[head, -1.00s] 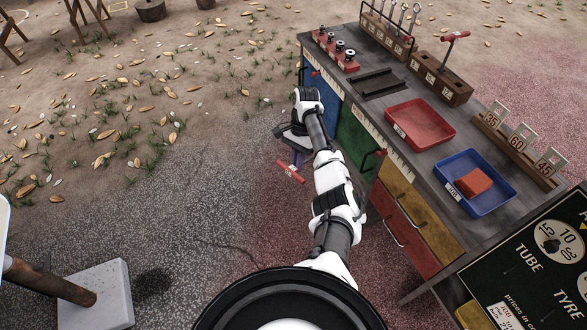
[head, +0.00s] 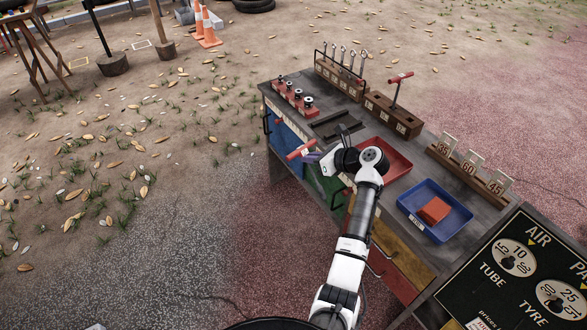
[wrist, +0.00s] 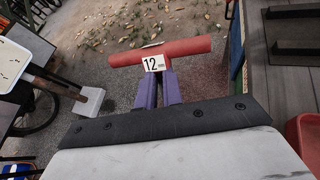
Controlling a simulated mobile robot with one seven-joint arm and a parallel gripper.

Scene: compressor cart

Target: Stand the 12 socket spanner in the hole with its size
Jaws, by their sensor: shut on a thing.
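My gripper (head: 313,157) has purple fingers, shut on the 12 socket spanner (head: 301,149), a red T-handle with a white "12" label (wrist: 153,63). In the wrist view the fingers (wrist: 158,90) close just below the handle; the shaft and socket end are hidden. The spanner is held in the air by the cart's front edge. A wooden block with holes (head: 393,115) stands towards the back of the cart top, right of the gripper. Another red-handled spanner (head: 398,79) stands upright in it. The block's size labels are too small to read.
On the cart top (head: 340,95) are a red socket rack (head: 297,98), a rack of spanners (head: 342,75), a dark slotted holder (head: 335,122), a red tray (head: 395,160), a blue tray (head: 430,228) with a red block, and a numbered plate stand (head: 470,170).

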